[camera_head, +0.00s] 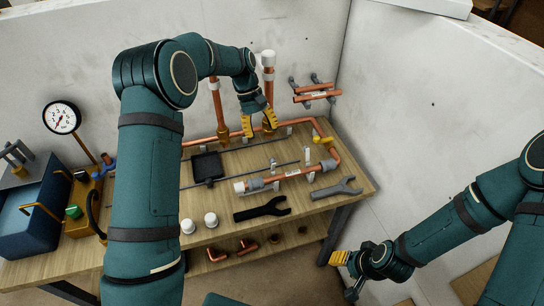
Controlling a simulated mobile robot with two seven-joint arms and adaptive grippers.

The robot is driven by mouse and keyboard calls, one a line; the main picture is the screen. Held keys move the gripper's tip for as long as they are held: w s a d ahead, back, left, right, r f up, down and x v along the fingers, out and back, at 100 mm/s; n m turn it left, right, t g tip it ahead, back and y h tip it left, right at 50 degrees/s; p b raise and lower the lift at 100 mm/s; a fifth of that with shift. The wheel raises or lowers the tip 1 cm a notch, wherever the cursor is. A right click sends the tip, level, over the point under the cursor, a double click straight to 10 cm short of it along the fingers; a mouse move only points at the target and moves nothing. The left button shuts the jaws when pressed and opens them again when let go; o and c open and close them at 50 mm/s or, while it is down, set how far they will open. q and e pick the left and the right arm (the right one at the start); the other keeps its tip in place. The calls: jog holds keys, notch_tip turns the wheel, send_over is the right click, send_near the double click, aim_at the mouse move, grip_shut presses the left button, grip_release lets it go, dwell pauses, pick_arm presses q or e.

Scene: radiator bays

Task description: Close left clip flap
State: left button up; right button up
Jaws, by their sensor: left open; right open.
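A copper pipe (292,173) with a white end cap (239,187) lies along the workbench, held at small grey clips. The left clip (256,184) is near the capped end. A pale upright flap (273,166) stands beside it, apparently raised. A second pale flap (307,155) stands upright at the right clip (310,176). My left gripper (259,123) is open, with yellow fingertips apart, above and behind the left clip, near the rear copper pipe. It touches neither flap. My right gripper (346,272) is open and empty, low beyond the bench's front right corner.
Two wrenches (262,209), white caps (210,219) and a black tray (207,167) lie on the bench (330,205). Vertical copper pipes (268,80) rise close to my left gripper. A pressure gauge (61,118) stands at left. Walls close the back and right.

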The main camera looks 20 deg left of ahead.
aim_at(272, 164)
pick_arm(q)
jog(key=x, duration=1)
jog(key=shift+f+b, duration=0.3)
jog(key=shift+b, duration=0.05)
grip_shut()
